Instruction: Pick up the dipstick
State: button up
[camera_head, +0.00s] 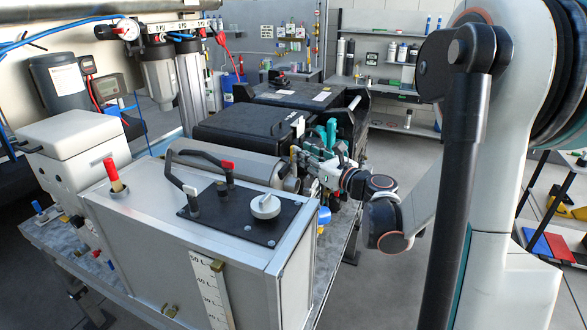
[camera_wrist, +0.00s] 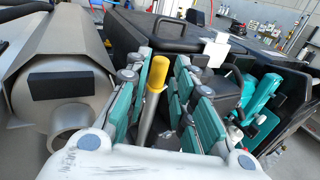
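A rod with a yellow cylindrical grip (camera_wrist: 157,73) and a grey shaft stands roughly upright in the wrist view; it appears to be the dipstick. My gripper (camera_wrist: 161,92) has its teal-padded fingers on either side of it. The fingers look open, with the rod between them and closer to the left finger. Whether a pad touches it is unclear. In the head view my gripper (camera_head: 325,150) is at the far right end of the bench, beside the black equipment. The rod cannot be made out there.
A grey cylinder (camera_wrist: 62,75) lies just left of my gripper. Black cases (camera_wrist: 165,32) stand beyond it, and a teal part (camera_wrist: 262,98) is at right. A metal tank (camera_head: 190,235) with a red-handled stick (camera_head: 113,175) fills the bench front.

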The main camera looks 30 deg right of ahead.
jog(key=shift+w+a+f+b, duration=0.1)
jog(key=shift+w+a+b, duration=0.05)
jog(key=shift+w, duration=0.75)
jog(key=shift+w+a+f+b, duration=0.1)
jog(key=shift+w+a+b, duration=0.05)
jog(key=shift+w, duration=0.8)
jog(key=shift+w+a+f+b, duration=0.1)
jog(key=shift+w+a+b, duration=0.05)
jog(key=shift+w, duration=0.75)
jog(key=shift+r, duration=0.1)
grip_shut()
